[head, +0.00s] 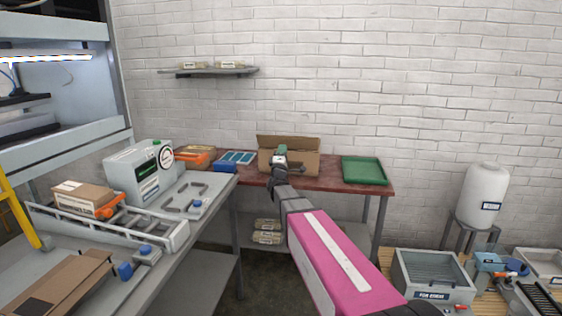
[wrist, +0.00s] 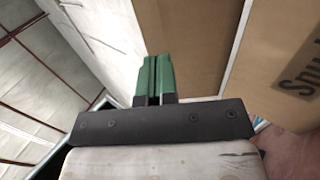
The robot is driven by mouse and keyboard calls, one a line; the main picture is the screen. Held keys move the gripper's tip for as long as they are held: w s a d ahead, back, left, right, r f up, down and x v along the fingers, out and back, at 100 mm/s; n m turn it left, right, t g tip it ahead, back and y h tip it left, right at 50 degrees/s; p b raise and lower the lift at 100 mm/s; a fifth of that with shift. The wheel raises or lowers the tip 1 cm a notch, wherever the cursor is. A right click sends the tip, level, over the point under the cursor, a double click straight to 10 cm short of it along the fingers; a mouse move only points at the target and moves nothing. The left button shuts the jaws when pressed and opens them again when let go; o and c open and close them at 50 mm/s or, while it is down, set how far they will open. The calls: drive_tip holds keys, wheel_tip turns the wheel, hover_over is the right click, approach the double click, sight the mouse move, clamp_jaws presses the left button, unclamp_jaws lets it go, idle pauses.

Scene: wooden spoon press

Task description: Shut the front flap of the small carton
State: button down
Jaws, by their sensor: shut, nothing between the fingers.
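The small carton (head: 305,164) is a brown cardboard box on the red-brown table against the brick wall. Its back flap (head: 290,142) stands up along the far side. My gripper (head: 282,149) is at the carton's left front part and hides some of it. In the wrist view my gripper (wrist: 154,62) has its green fingers together, with nothing between them. Brown cardboard (wrist: 190,40) lies right behind and beside the fingertips there, and a printed panel (wrist: 280,65) shows at right. I cannot tell whether the fingers touch the cardboard. The front flap's position is mostly hidden by my arm.
A green tray (head: 364,171) lies right of the carton on the red-brown table (head: 335,184). Blue-and-white items (head: 236,159) and an orange-and-brown item (head: 195,156) lie to its left. A grey machine (head: 142,172) stands on the nearer left bench. A wall shelf (head: 212,71) hangs above.

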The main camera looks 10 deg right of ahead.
sight(285, 139)
drive_tip(key=shift+x, duration=1.75)
drive_tip(key=shift+d, duration=0.1)
